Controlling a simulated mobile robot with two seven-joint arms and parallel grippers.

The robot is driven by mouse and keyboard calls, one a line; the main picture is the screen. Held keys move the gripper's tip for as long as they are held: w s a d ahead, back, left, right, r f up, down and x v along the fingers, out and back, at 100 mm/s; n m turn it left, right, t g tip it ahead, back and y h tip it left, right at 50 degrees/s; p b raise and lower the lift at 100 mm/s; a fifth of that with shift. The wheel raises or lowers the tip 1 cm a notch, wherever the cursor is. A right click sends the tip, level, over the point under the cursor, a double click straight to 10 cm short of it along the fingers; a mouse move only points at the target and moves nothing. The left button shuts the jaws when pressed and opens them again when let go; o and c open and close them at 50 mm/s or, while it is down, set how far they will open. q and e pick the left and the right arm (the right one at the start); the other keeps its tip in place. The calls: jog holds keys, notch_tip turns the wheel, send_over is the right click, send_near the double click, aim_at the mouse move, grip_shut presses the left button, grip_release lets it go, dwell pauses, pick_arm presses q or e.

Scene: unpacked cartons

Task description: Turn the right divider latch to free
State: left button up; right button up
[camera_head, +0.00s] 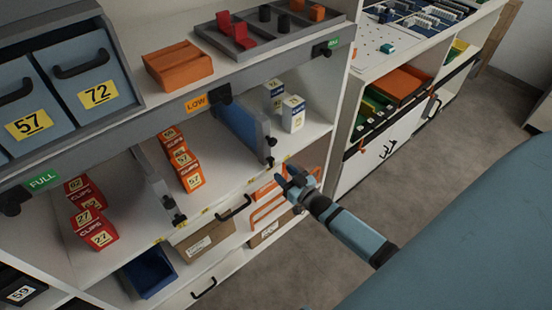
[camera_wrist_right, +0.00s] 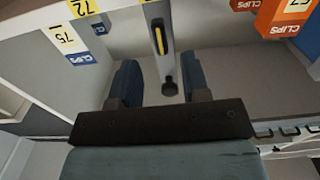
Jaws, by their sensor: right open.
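The right divider (camera_head: 240,130) is a blue panel in a grey frame on the upper open shelf. Its dark latch parts (camera_head: 271,151) sit on the front edge. In the right wrist view, its grey front post (camera_wrist_right: 157,38) carries a yellow strip, with a dark round knob (camera_wrist_right: 169,88) at its end. My right gripper (camera_head: 287,176) is in front of the shelf, slightly right of and below the latch parts. Its blue fingers (camera_wrist_right: 160,82) are apart and empty, with the knob appearing between them; contact is not evident. My left gripper is out of view.
Orange boxes (camera_head: 185,163) stand left of the divider and blue-white boxes (camera_head: 292,113) stand right of it. The left divider (camera_head: 156,175) is farther left. A drawer handle (camera_head: 233,208) and orange frames (camera_head: 267,202) lie below. The floor (camera_head: 430,130) at right is clear.

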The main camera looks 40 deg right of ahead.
jog(key=s, duration=0.7)
jog(key=shift+s+d, duration=0.3)
jog(key=shift+s, duration=0.05)
